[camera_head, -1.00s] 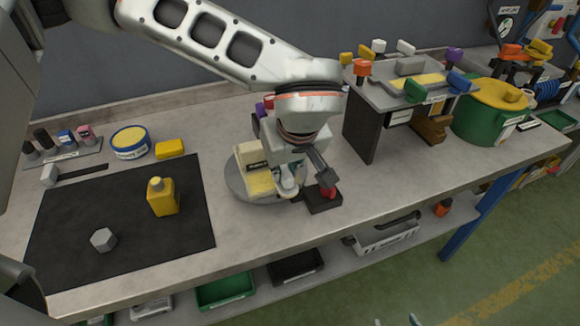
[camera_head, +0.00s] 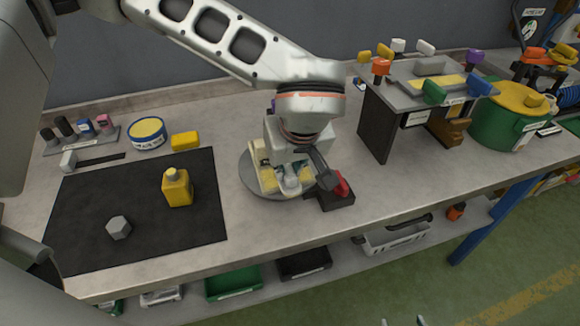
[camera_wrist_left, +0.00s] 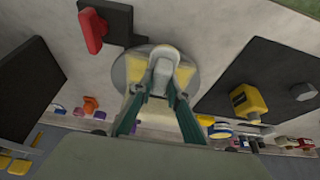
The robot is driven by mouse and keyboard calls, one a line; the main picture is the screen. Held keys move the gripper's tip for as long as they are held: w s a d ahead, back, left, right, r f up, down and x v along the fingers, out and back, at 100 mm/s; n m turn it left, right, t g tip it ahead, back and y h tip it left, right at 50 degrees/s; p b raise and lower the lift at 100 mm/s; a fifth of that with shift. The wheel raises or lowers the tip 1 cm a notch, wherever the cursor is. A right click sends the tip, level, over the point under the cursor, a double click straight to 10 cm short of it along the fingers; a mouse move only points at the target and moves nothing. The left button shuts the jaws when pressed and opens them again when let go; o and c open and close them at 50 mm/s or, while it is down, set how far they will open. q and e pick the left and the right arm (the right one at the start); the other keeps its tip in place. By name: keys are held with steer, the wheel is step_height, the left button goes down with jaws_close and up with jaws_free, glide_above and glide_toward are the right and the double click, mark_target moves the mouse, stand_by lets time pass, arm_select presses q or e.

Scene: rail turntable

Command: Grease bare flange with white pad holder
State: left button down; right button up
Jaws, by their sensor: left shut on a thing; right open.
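My left gripper (camera_head: 291,180) points down over the round grey turntable (camera_head: 252,187) on the bench. It is shut on a white pad holder, seen between the green fingers in the wrist view (camera_wrist_left: 162,72). A cream block with yellow faces (camera_head: 265,176) stands on the turntable around the holder. Yellow faces show on both sides of the holder (camera_wrist_left: 186,74). Whether the pad touches the flange is hidden. Only the fingertips of my right gripper (camera_head: 402,321) show at the bottom edge, apart and empty, far from the turntable.
A dark block with a red lever (camera_head: 341,184) stands just right of the turntable. A yellow bottle (camera_head: 177,188) and grey hex nut (camera_head: 118,228) are on the black mat (camera_head: 85,215). A yellow-topped tin (camera_head: 147,134) is behind. A dark stand (camera_head: 377,125) and green pot (camera_head: 505,115) are right.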

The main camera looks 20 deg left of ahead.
arm_select(q)
steer(key=shift+r+p, duration=1.45)
steer(key=shift+r, duration=0.75)
steer(key=shift+r+p, duration=1.1)
steer(key=shift+r, duration=0.55)
